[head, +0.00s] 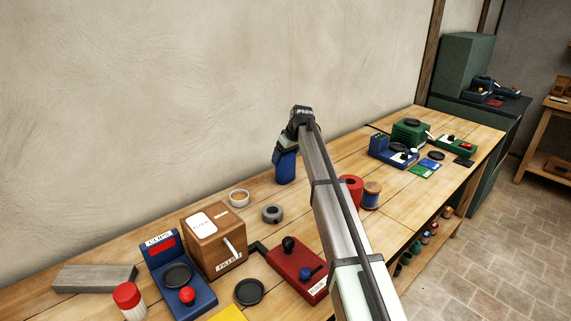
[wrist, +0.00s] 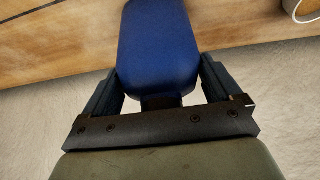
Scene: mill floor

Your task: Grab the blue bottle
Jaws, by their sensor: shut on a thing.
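The blue bottle (head: 286,167) is at the back of the wooden workbench, close to the wall in the head view. My gripper (head: 288,149) is above it, at the end of my arm. In the wrist view the blue bottle (wrist: 158,50) fills the space between the two dark fingers of my gripper (wrist: 160,85), which are shut on it. Its far end is cut off by the top of the wrist view. I cannot tell whether its base touches the bench.
On the workbench (head: 330,151), a white cup (head: 239,198), a grey ring (head: 272,214) and a wooden box (head: 213,241) stand to the left. A red device (head: 297,272) is in front. A red spool (head: 352,189) and a wooden spool (head: 371,196) stand right of my arm.

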